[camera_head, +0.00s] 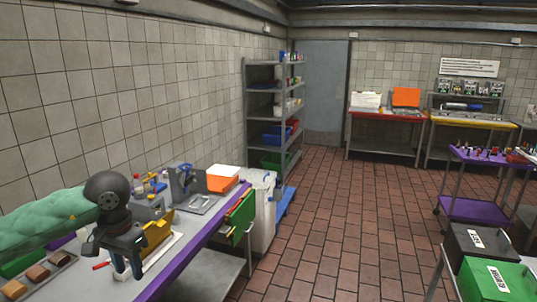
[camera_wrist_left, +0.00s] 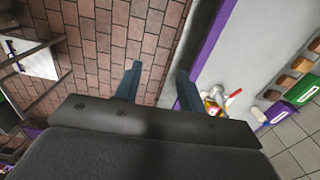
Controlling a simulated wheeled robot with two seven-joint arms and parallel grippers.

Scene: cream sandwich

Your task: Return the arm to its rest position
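My left arm, in a green padded sleeve, comes in from the left in the head view over the worktable with the purple edge (camera_head: 187,262). My left gripper (camera_head: 127,272) points down near the table's front edge. In the left wrist view the left gripper (camera_wrist_left: 158,75) shows two fingers apart with nothing between them; floor and the purple table edge (camera_wrist_left: 208,40) show beyond. A yellow holder (camera_head: 157,236) stands on the table just right of the gripper, partly behind it. My right gripper is in neither view.
A tray of brown bread pieces (camera_head: 38,275) lies left of the gripper. A grey machine (camera_head: 188,188) and an orange bin (camera_head: 223,179) stand farther back. Dark (camera_head: 478,243) and green (camera_head: 497,280) boxes are at lower right. The tiled floor (camera_head: 335,220) between is clear.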

